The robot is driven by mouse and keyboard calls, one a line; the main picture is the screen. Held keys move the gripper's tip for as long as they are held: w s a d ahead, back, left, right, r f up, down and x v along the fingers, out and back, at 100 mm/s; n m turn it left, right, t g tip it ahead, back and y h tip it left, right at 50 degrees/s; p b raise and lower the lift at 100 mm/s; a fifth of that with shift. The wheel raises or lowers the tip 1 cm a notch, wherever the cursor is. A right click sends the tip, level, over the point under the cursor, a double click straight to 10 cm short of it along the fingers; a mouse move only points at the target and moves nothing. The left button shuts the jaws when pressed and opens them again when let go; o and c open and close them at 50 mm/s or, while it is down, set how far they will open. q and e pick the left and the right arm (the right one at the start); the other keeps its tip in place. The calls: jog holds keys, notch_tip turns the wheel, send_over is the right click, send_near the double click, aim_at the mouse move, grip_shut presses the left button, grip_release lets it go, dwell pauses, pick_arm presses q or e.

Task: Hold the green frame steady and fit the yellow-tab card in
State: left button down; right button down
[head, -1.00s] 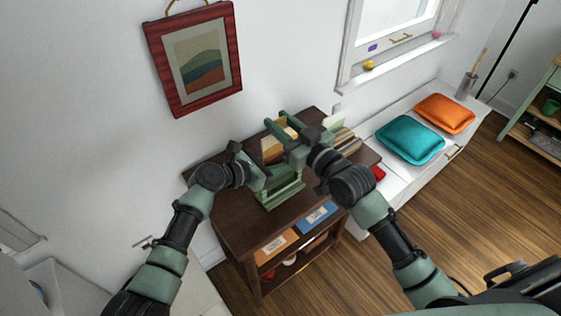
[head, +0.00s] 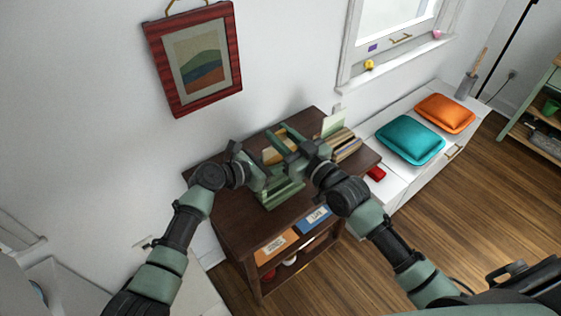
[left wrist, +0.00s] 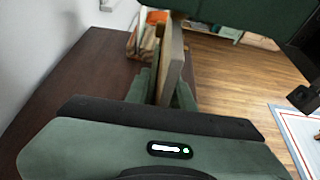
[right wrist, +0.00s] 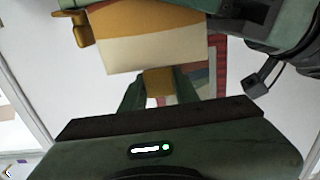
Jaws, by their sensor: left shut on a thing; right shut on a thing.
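The green frame (head: 283,193) stands on the dark wooden cabinet in the head view. My left gripper (head: 264,181) is at its left side, and in the left wrist view its fingers are shut on an upright olive-tan edge (left wrist: 171,62), apparently the frame's. My right gripper (head: 284,146) is above the frame, shut on the card's yellow tab (right wrist: 159,82). The ochre and cream card (right wrist: 150,45) fills the upper middle of the right wrist view. In the head view the card (head: 277,153) is partly hidden by my right gripper. Whether it touches the frame's slot cannot be told.
The cabinet top (head: 318,118) also holds a row of books or files (head: 345,143) at right. A small red object (head: 376,173) lies beyond. Teal (head: 410,140) and orange cushions (head: 445,113) lie on a white bench. A red-framed picture (head: 195,60) hangs on the wall.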

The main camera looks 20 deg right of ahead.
aim_at(280, 156)
pick_arm(q)
jog(key=shift+s+f, duration=0.1)
jog(key=shift+f, duration=0.05)
pick_arm(e)
jog(key=shift+f, duration=3.35)
jog(key=c, duration=1)
grip_release()
jog(key=shift+o, duration=0.2)
jog(key=shift+s+f, duration=0.1)
jog(key=shift+s, duration=0.05)
jog(key=shift+o, duration=0.6)
jog(key=shift+a+f, duration=0.1)
jog(key=shift+f, duration=0.05)
jog(key=shift+o, duration=0.4)
jog(key=shift+a+r, duration=0.1)
jog(key=shift+r, duration=0.9)
jog(key=shift+d+r, duration=0.2)
jog(key=shift+r, duration=2.15)
